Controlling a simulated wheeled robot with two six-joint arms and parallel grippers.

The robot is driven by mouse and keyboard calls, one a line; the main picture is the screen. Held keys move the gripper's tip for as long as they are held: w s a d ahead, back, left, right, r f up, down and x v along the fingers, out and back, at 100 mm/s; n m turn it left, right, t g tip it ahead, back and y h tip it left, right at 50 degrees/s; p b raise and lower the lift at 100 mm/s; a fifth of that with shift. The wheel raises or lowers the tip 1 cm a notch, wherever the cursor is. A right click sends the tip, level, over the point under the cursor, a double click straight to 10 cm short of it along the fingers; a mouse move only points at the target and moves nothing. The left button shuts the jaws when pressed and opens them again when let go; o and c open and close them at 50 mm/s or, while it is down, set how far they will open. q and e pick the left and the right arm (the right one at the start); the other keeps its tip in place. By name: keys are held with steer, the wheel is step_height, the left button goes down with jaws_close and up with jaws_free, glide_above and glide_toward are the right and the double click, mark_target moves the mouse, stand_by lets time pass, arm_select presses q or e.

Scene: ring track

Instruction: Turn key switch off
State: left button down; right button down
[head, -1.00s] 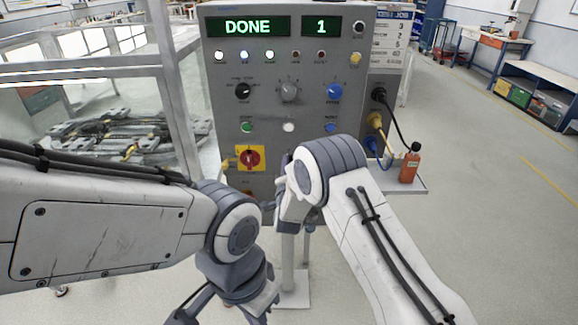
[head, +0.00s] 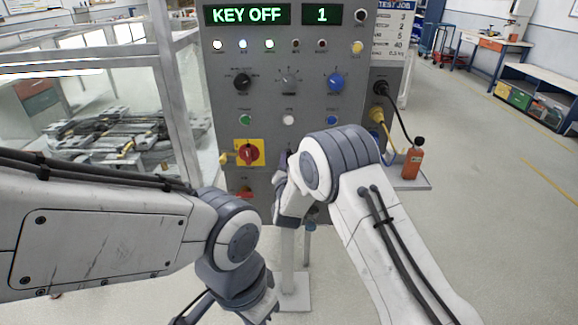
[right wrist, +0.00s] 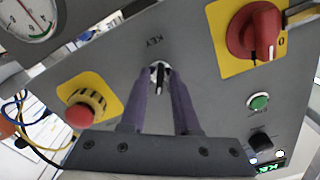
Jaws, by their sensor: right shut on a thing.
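The key switch (right wrist: 160,70) is a round silver fitting with a dark key, under an upside-down KEY label in the right wrist view. My right gripper (right wrist: 160,80) is shut on the key, with a finger on each side. In the head view my right gripper (head: 288,158) meets the grey panel (head: 300,55), and my own wrist hides the key there. The panel's green display (head: 247,14) reads KEY OFF, with a second display showing 1. My left gripper (head: 250,312) hangs low, cut by the bottom edge; its fingers do not show clearly.
A red rotary switch on a yellow plate (head: 249,153) sits just left of the key. A red push button (right wrist: 80,115) and a gauge (right wrist: 30,18) are also near. An orange bottle (head: 412,163) stands on a shelf at right. Open floor lies right.

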steer(key=shift+n+b, duration=1)
steer(key=shift+n, duration=1.9)
steer(key=c, duration=0.9)
jaws_free()
steer(key=shift+c, duration=0.2)
steer(key=s+b, duration=0.2)
steer(key=s, duration=0.8)
steer(key=shift+s, duration=0.25)
